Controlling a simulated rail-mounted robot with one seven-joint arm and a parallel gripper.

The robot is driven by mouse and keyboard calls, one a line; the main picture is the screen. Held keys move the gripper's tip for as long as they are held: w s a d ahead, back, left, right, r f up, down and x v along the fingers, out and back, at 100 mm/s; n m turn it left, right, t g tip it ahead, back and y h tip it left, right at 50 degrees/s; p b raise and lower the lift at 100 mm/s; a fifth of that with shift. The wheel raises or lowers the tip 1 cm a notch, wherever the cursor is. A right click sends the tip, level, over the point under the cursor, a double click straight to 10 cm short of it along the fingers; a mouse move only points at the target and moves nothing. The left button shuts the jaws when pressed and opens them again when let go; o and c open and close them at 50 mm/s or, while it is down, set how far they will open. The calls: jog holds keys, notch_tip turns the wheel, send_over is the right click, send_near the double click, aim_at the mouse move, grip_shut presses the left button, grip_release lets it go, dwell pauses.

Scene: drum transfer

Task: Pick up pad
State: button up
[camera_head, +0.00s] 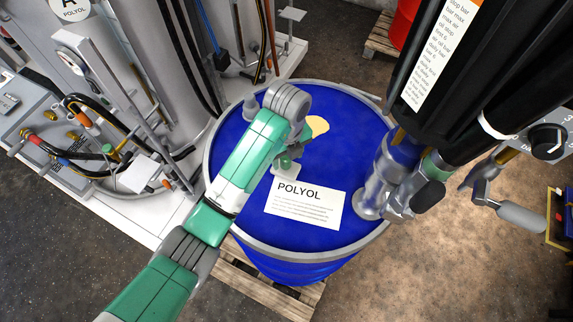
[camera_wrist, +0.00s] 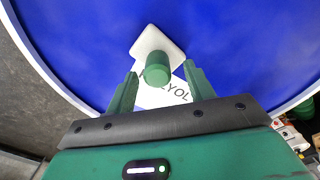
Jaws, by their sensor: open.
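The pad in the wrist view is a white square plate (camera_wrist: 152,42) with a green cylindrical knob (camera_wrist: 157,70). It is on the blue drum lid (camera_wrist: 225,50). My gripper (camera_wrist: 161,70) is open, with one green finger on each side of the knob and a gap to each. Whether the fingers are level with the knob in depth I cannot tell. In the head view my gripper (camera_head: 289,150) is over the drum lid (camera_head: 350,140), and the pad (camera_head: 285,172) is partly hidden under it.
A white POLYOL label (camera_head: 305,208) lies on the lid in front of the pad. A cream round patch (camera_head: 318,125) is behind it. A metal pump fitting (camera_head: 376,190) stands at the lid's right. A grey machine (camera_head: 150,60) stands at the left.

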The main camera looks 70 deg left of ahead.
notch_tip(320, 180, down, 3)
jog(key=shift+s+f, duration=0.15)
jog(key=c, duration=1)
jog(key=shift+c, duration=0.2)
jog(key=shift+r, duration=0.45)
jog(key=r, duration=0.2)
jog(key=shift+s+d+r, duration=0.15)
jog(key=shift+d+r, duration=0.15)
jog(key=shift+r, duration=0.05)
jog(key=s+d+r+p, duration=0.1)
jog(key=s+d+p, duration=0.4)
jog(key=s+d, duration=0.5)
jog(key=shift+s+d+r+p, duration=0.2)
jog(key=shift+d+p, duration=0.2)
jog(key=shift+d, duration=0.35)
